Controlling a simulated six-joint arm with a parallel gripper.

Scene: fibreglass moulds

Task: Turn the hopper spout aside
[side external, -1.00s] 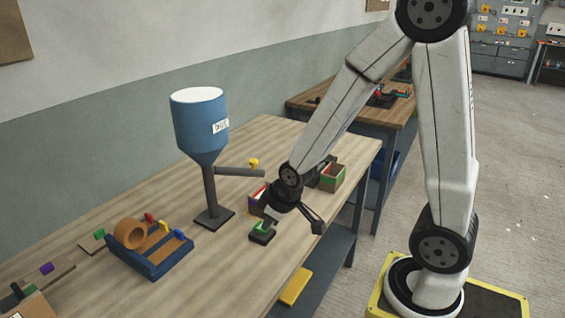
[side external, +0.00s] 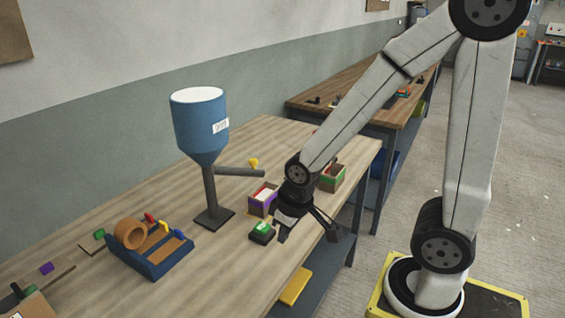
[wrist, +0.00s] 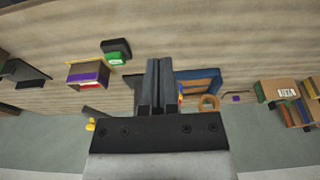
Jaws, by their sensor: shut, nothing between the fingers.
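The blue hopper (side external: 200,128) with a white top stands on a grey post with a dark square base (side external: 214,219) on the bench. Its grey spout (side external: 240,172) points right in the side view, with a yellow knob (side external: 253,162) near its end. In the wrist view, part of the spout (wrist: 94,112) and the knob (wrist: 90,125) show at the left of my gripper's mount; the hopper body is hidden.
A dark block with a green top (side external: 262,232) lies just left of my gripper. Small bins (side external: 262,203) and (side external: 333,178) stand behind it. A blue tray (side external: 160,262) with a tape roll sits at front left. The bench front is mostly clear.

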